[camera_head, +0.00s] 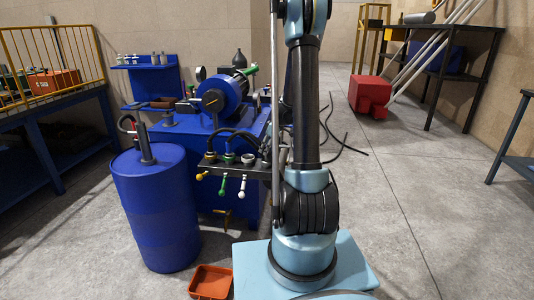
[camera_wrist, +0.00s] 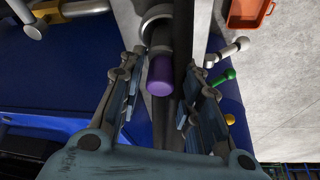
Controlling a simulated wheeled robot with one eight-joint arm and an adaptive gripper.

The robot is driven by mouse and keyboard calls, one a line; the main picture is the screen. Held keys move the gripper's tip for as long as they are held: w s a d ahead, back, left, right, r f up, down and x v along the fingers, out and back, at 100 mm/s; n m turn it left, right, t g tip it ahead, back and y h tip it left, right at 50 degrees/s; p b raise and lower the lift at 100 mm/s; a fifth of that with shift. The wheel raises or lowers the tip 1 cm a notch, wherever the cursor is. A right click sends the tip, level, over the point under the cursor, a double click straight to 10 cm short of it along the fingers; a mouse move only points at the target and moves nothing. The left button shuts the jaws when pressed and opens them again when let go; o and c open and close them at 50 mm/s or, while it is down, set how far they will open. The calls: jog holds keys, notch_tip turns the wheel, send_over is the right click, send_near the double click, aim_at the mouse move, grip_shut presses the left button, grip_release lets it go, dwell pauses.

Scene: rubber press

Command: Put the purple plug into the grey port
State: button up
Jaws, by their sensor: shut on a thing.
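The purple plug (camera_wrist: 160,76) shows in the wrist view as a short purple cylinder between the fingers of my gripper (camera_wrist: 165,72). My gripper is shut on it. A grey cylindrical part and a pale grey ring (camera_wrist: 158,14) lie in line with the plug, just above it in the picture. I cannot tell whether the plug is inside the port or only lined up with it. In the head view my arm hides the gripper and the plug. The port rack (camera_head: 232,170) there carries yellow, green and grey fittings.
Below the rack hang yellow, green and white (camera_wrist: 236,47) handles; the green handle (camera_wrist: 225,76) is close beside my right finger. A blue drum (camera_head: 157,210) stands left of the rack. An orange tray (camera_head: 211,282) lies on the floor. The floor to the right is mostly clear.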

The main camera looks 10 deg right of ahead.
jog(key=shift+f, duration=0.8)
jog(key=shift+f, duration=0.2)
jog(key=o, duration=1.1)
